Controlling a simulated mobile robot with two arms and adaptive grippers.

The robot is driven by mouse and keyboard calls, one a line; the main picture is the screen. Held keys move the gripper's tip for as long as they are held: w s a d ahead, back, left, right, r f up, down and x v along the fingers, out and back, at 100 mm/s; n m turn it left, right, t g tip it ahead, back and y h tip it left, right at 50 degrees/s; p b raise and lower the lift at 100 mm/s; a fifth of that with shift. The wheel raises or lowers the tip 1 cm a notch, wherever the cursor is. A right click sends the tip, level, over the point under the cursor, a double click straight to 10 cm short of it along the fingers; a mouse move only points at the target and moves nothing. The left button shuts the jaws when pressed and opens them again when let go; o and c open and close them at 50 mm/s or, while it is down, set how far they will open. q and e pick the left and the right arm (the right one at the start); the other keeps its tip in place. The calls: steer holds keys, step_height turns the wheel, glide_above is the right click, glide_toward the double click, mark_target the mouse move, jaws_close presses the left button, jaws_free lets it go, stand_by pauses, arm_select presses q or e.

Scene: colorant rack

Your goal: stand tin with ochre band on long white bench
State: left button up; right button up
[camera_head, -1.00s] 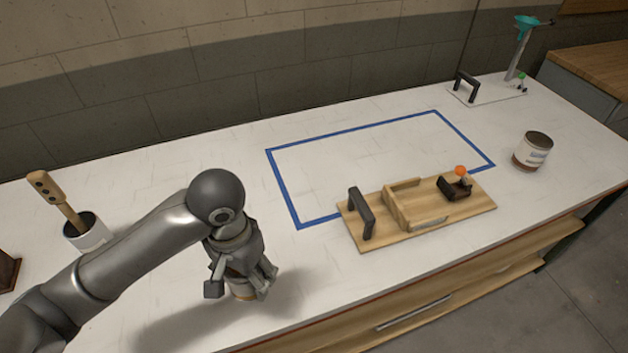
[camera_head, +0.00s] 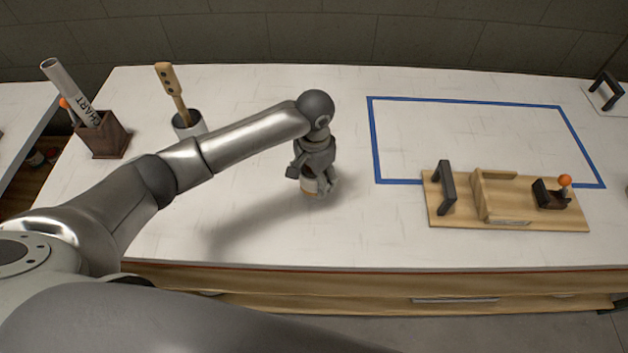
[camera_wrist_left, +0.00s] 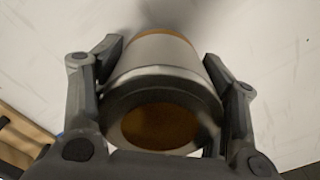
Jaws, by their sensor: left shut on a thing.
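The tin (camera_head: 311,186) is in my left gripper (camera_head: 313,178), over the long white bench (camera_head: 265,105) and left of the blue outline. In the left wrist view the fingers of my left gripper (camera_wrist_left: 165,100) are shut on both sides of the tin (camera_wrist_left: 155,82). The tin has a grey-white body, a dark rim around a brown end facing the camera, and an ochre band at its far end. The tin looks about upright, low at the bench top. I cannot tell whether it touches. My right gripper is out of view.
A wooden board (camera_head: 465,215) with a black handle and an orange-knobbed part lies on the right. A blue taped outline (camera_head: 470,100) is behind it. Bench between is clear.

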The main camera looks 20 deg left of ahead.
arm_select(q)
steer(key=shift+w+a+f, duration=0.15)
steer(key=shift+w+f, duration=0.2)
steer(key=shift+f, duration=1.65)
steer(key=shift+f, duration=0.1)
steer(key=o, duration=1.1)
step_height(320, 180, up, 12)
steer(key=shift+r+b, duration=0.1)
steer(key=shift+b, duration=0.55)
